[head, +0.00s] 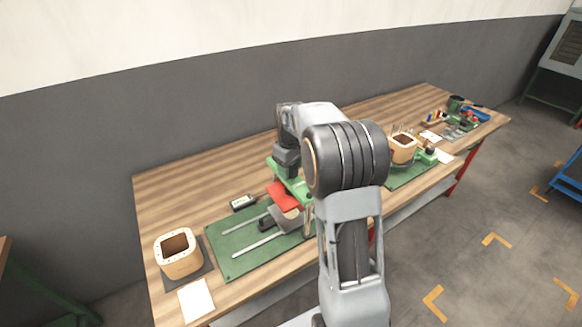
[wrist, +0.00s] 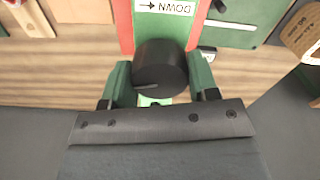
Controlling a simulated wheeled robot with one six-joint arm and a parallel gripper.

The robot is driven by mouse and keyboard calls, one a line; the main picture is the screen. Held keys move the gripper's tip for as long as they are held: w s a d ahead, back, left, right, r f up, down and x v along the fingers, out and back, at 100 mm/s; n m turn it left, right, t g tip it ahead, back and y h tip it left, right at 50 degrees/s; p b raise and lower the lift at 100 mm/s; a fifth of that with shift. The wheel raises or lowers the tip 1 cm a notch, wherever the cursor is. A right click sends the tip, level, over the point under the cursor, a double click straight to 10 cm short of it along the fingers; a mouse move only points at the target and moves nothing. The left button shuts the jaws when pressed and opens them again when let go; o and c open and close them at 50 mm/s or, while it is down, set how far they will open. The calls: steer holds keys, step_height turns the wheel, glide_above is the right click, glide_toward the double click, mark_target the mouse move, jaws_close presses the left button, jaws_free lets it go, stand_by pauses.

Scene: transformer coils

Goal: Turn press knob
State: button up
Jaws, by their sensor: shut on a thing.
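The press knob (wrist: 160,66) is a black round knob in the wrist view, on a green and red press body. A white label (wrist: 165,7) with an arrow and the word DOWN, seen upside down, sits just beyond it. My gripper (wrist: 161,82) has its two green fingers on either side of the knob and is shut on it. In the head view the green press (head: 287,172) with its red part (head: 283,197) stands on the bench, partly hidden behind my arm. The knob and fingertips are hidden there.
The wooden bench (head: 190,188) carries a green mat (head: 225,240) with rails, a tan coil (head: 178,254) at left and another coil (head: 403,148) at right. A small meter (head: 243,202) lies near the press. A grey wall stands behind.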

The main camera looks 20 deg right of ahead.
steer(key=n, duration=1.2)
steer(key=shift+r+n, duration=0.1)
steer(key=shift+n, duration=0.6)
steer(key=o, duration=0.9)
step_height(320, 180, up, 14)
steer(key=shift+f+b, duration=0.15)
steer(key=shift+b, duration=0.15)
stand_by(0.5)
